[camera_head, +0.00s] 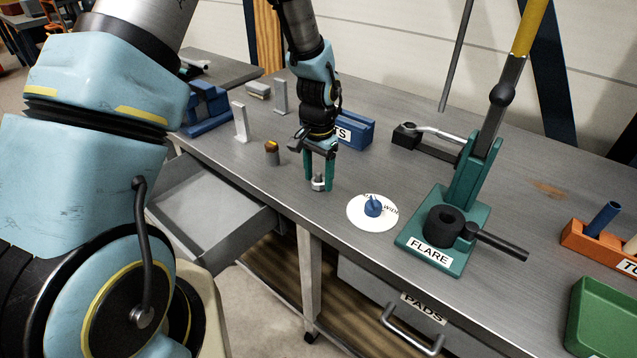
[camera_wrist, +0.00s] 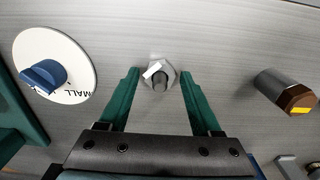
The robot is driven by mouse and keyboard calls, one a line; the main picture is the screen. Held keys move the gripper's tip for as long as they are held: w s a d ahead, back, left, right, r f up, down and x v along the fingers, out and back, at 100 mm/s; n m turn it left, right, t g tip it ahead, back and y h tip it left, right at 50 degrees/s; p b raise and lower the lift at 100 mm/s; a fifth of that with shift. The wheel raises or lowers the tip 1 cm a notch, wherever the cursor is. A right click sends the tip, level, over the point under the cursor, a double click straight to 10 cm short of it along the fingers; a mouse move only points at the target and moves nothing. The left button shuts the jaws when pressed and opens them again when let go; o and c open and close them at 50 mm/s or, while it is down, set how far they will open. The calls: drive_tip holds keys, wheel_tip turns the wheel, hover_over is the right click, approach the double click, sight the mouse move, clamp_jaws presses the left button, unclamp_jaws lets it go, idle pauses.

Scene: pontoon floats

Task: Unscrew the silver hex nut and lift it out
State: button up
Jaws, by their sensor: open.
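The silver hex nut (camera_head: 318,185) sits low over the bench top near its front edge, between my finger ends. In the wrist view the nut (camera_wrist: 149,79) surrounds a grey stud end and bears a pale mark. My gripper (camera_head: 319,185) points down and is open, with one green finger on each side of the nut. In the wrist view my gripper (camera_wrist: 160,73) shows gaps between both fingertips and the nut. The stud's lower part is hidden.
A white dial with a blue knob (camera_head: 373,206) is right of my gripper. A brass-topped post (camera_head: 272,152) stands left. The green FLARE press (camera_head: 433,244) stands further right. An open drawer (camera_head: 215,215) juts out at front left.

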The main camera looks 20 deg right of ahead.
drive_tip(key=m, duration=0.3)
drive_tip(key=m+p, duration=0.1)
drive_tip(key=m, duration=0.2)
drive_tip(key=m+p, duration=0.1)
drive_tip(key=m, duration=0.1)
drive_tip(key=shift+r+p, duration=0.25)
drive_tip(key=shift+p, duration=0.1)
drive_tip(key=shift+m+p, duration=0.35)
drive_tip(key=shift+m, duration=0.65)
drive_tip(key=shift+f+m, duration=0.2)
drive_tip(key=shift+m, duration=0.7)
drive_tip(key=m, duration=0.3)
